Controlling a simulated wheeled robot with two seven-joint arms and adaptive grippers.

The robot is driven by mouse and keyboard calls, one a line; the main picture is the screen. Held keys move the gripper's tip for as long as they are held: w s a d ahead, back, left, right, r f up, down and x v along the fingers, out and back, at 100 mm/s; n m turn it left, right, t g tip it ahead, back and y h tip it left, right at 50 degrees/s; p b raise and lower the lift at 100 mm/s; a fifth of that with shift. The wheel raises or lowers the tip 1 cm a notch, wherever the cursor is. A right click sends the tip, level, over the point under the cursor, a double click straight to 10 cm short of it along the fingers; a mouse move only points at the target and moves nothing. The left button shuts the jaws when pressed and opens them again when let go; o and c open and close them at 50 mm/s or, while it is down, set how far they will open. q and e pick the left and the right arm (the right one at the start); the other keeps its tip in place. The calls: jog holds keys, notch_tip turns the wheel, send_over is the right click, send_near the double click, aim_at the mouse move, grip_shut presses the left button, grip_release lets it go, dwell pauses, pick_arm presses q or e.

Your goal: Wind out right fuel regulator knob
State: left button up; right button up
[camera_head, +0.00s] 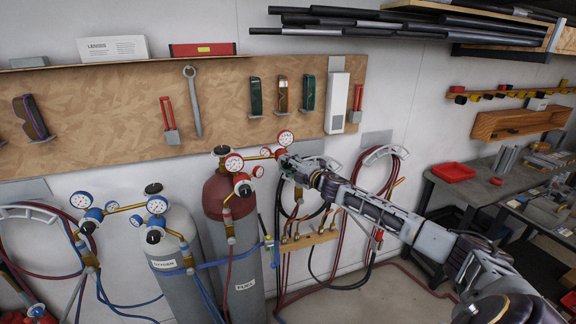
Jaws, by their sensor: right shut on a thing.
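The fuel cylinder (219,226), grey with a dark red top and a "FUEL" label, stands left of the middle. It carries red regulators with round white gauges. The right fuel regulator (285,138) shows its gauge at the far right of the brass fittings. My right gripper (284,159) reaches in from the right and is shut on the right fuel regulator knob (280,153), just below that gauge. The fingers hide most of the knob, so its turn cannot be seen. My left gripper is not in view.
A grey oxygen cylinder (171,248) with blue regulators stands to the left. A workbench (463,190) with a red tray (453,172) is at right.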

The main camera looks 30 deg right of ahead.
jog(key=shift+f, duration=0.1)
jog(key=o, duration=1)
jog(key=shift+s, duration=0.2)
jog(key=shift+s+d, duration=0.15)
jog(key=shift+s, duration=0.55)
jog(key=s+d, duration=0.1)
jog(key=s, duration=0.9)
jog(key=shift+d, duration=0.2)
dwell(0.6)
jog(key=shift+d+f, duration=0.1)
dwell(0.7)
